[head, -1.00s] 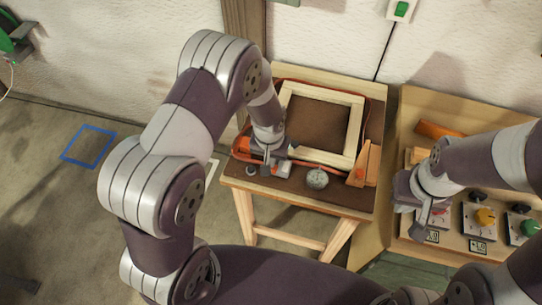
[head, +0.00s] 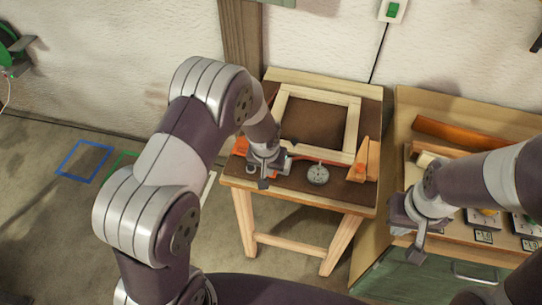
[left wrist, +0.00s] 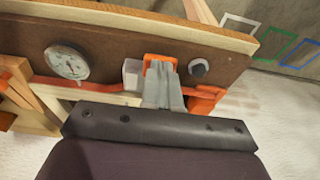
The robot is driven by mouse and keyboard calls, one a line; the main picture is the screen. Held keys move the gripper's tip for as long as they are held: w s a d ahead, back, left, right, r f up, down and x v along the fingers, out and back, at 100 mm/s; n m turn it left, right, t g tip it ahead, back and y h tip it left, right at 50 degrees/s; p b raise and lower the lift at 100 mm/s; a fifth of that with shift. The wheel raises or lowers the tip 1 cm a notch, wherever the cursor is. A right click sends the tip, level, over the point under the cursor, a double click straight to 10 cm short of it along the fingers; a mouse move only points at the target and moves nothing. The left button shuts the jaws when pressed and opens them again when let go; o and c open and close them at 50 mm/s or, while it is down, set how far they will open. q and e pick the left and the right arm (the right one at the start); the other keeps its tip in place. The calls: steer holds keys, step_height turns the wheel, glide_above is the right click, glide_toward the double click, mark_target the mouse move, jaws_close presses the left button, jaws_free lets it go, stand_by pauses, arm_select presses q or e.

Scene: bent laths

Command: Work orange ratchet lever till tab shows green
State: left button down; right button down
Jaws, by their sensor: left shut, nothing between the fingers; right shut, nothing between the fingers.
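My left gripper (head: 264,182) is shut and empty at the front left of the small wooden table. In the left wrist view, its fingertips (left wrist: 161,68) are at the orange lever (left wrist: 160,60), which shows just beyond them; I cannot tell whether they touch. A pale grey block (left wrist: 132,74) is beside the lever. A red-orange strap (left wrist: 104,85) runs along the wooden frame (head: 352,130). Another orange part (left wrist: 203,98) is partly behind the gripper. I cannot make out the tab or its colour. My right gripper (head: 418,250) is shut and empty over the right bench.
A round dial gauge (head: 318,174) lies on the brown tabletop right of my left gripper. A dark round knob (left wrist: 198,68) is beside the lever. The right bench (head: 400,120) holds knobs and an orange bar (head: 450,133).

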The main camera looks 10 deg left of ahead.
arm_select(q)
steer(key=shift+s+r, duration=0.1)
steer(key=shift+r, duration=0.3)
steer(key=shift+r+p, duration=0.35)
steer(key=shift+p, duration=0.3)
steer(key=shift+r, duration=0.25)
steer(key=w+p+v, duration=0.1)
steer(key=v, duration=1.2)
steer(key=shift+r, duration=0.25)
